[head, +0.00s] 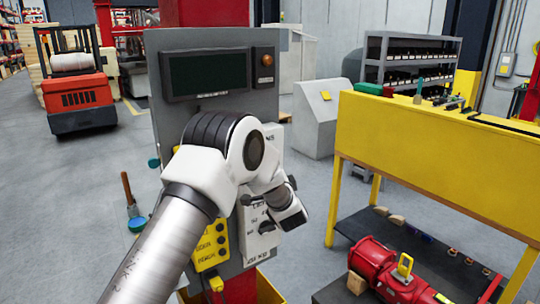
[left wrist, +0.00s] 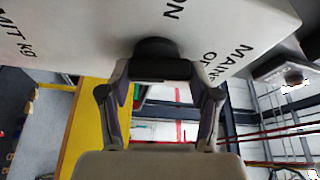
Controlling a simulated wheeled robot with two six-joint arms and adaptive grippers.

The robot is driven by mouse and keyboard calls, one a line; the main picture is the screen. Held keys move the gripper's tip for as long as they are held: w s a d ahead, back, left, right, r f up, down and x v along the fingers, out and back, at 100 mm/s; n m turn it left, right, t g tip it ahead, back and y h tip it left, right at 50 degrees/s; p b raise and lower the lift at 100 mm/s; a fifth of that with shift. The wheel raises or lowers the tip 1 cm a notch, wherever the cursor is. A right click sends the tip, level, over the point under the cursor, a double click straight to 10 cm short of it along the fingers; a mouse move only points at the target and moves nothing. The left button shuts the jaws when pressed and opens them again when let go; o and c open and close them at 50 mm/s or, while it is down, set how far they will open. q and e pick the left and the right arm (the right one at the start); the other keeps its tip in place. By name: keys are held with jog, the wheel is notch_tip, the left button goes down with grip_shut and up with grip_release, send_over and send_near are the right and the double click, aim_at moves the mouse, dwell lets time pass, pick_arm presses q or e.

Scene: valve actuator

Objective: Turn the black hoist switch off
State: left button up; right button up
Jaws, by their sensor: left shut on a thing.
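In the left wrist view my left gripper (left wrist: 160,72) is shut on a black round knob (left wrist: 155,47). The knob stands out from a white panel face (left wrist: 90,35), with the letters "ON" and "MAINS OF" printed around it. A label naming the hoist is not readable. In the head view my left arm reaches across a grey control panel (head: 166,110) and hides much of it; its fingers and the held knob cannot be made out. A black knob (head: 266,228) shows on the white switch box (head: 256,244). My right gripper is not in view.
A yellow box with buttons (head: 210,246) is beside the switch box. A yellow workbench (head: 440,150) stands to the right, with a red machine (head: 385,270) on its lower shelf. A red forklift (head: 78,100) stands at the far left. Grey floor is open between.

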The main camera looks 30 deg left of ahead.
pick_arm(q)
jog(key=shift+w+r+m+h+p, duration=0.1)
jog(key=shift+m+h+p, duration=0.3)
jog(key=shift+m+p, duration=0.9)
jog(key=o, duration=1.1)
jog(key=shift+o, duration=0.2)
jog(key=shift+d, duration=0.1)
jog(key=v, duration=1.2)
jog(key=shift+w, duration=0.1)
